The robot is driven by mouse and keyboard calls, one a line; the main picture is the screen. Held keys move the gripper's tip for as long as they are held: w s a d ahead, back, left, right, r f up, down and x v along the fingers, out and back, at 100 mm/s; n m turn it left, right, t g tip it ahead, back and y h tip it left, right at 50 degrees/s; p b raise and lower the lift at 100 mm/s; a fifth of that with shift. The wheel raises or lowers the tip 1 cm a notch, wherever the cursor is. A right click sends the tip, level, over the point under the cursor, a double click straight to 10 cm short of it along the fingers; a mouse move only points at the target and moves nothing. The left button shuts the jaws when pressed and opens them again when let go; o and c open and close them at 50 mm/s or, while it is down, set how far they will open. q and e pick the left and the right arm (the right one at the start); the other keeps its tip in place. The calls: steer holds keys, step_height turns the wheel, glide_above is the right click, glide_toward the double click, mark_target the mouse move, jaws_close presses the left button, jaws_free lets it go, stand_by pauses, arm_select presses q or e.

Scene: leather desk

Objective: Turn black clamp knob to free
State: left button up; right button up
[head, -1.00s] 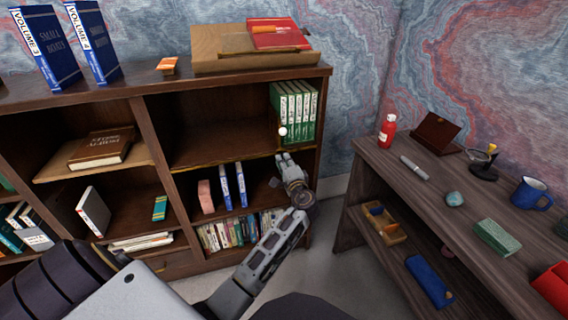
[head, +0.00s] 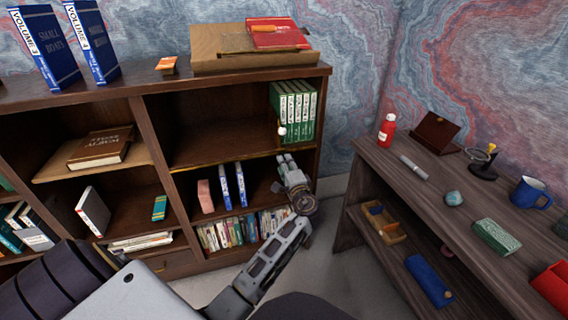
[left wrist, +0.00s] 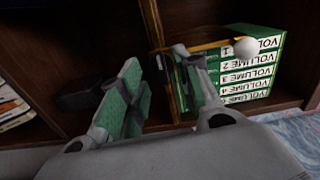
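My left gripper (head: 286,158) is at the front of the right bookcase bay, just below the green volumes. In the left wrist view its two green-padded fingers (left wrist: 160,90) stand apart with nothing seen held between them. A small black part (head: 277,186), possibly the clamp knob, shows beside the gripper under the middle shelf. A dark shape (left wrist: 84,98) left of the fingers in the left wrist view may be the same part; its form is too dim to tell. I see no contact with it. My right gripper is not in view.
Green volumes (head: 294,110) stand on the middle shelf, with a white ball (head: 282,131) in front; both show in the left wrist view. A brass-coloured strip (head: 225,159) runs along the shelf edge. Blue books (head: 233,186) stand below. A desk (head: 440,190) is at right.

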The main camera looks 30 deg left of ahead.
arm_select(q)
steer(key=shift+v, duration=2.55)
steer(key=shift+s+f, duration=0.1)
